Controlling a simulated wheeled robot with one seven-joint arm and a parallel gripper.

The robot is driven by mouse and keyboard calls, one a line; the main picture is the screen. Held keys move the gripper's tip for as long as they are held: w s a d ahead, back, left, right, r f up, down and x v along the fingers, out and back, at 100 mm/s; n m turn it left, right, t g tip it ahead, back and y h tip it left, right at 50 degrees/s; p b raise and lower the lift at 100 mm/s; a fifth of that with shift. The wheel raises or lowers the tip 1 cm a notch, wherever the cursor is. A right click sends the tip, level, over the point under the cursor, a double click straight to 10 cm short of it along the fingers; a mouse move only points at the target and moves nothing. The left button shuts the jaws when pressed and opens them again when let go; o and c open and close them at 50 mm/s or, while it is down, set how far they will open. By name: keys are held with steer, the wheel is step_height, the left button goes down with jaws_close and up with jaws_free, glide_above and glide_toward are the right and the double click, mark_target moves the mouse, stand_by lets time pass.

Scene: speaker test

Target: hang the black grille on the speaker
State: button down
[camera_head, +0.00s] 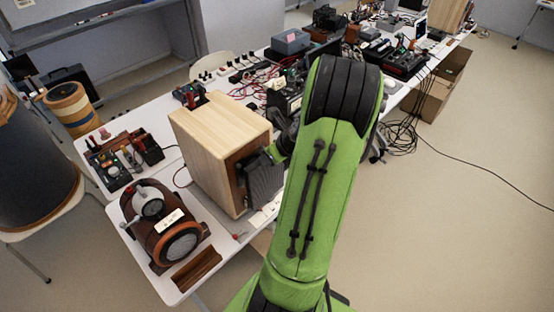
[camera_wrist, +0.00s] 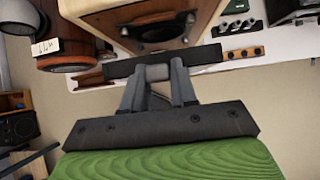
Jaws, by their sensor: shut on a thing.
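The speaker (camera_head: 222,145) is a pale wooden box standing on the white table, its front turned toward my arm. In the wrist view, the speaker (camera_wrist: 98,8) shows at the top with a dark driver on its front. My gripper (camera_wrist: 158,74) is shut on the black grille (camera_wrist: 205,56), which shows edge-on as a dark bar. In the head view the grille (camera_head: 263,186) is a dark ribbed panel upright in front of the speaker's front. Its far side is hidden, and I cannot tell whether it touches the speaker. My arm hides part of the gripper.
A brown round device (camera_head: 165,225) with gauges stands left of the speaker, near the table edge. A red-and-black instrument (camera_head: 125,158) sits behind it. Boxes and cables crowd the table (camera_head: 112,128) farther back. Open floor (camera_head: 470,200) lies to the right.

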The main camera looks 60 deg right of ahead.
steer(key=w, duration=0.2)
steer(key=w+d, duration=0.1)
steer(key=w, duration=0.2)
steer(key=shift+w+d, duration=0.1)
steer(key=shift+w, duration=0.15)
steer(key=shift+s, duration=0.35)
stand_by(0.5)
steer(key=shift+r+p, duration=0.1)
steer(key=shift+p, duration=0.45)
stand_by(0.6)
steer(key=shift+w, duration=0.6)
stand_by(1.1)
steer(key=shift+f, duration=0.65)
stand_by(1.4)
steer(key=c, duration=0.8)
jaws_free()
